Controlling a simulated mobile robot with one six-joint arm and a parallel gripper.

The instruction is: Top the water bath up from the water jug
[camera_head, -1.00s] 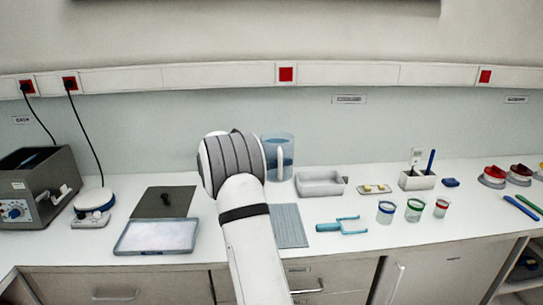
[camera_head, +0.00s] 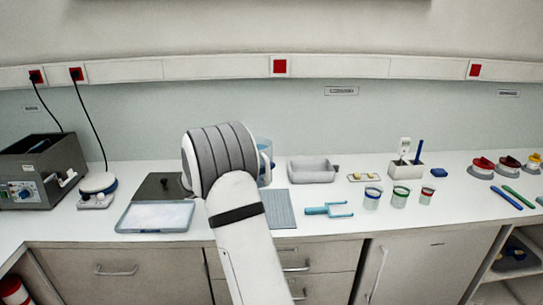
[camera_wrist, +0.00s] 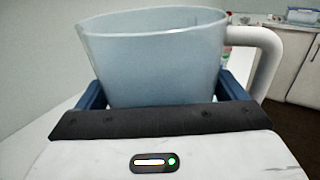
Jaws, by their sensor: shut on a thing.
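The water jug is a clear bluish jug with a white handle (camera_wrist: 150,65), seen large and roughly upright in the wrist view. My gripper (camera_wrist: 162,95) is shut on it, with a blue finger on each side of its body. The water bath is the dark grey box with a front dial (camera_head: 42,178) at the far left. Its top looks open; its water is not clear.
Two black cords hang at left.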

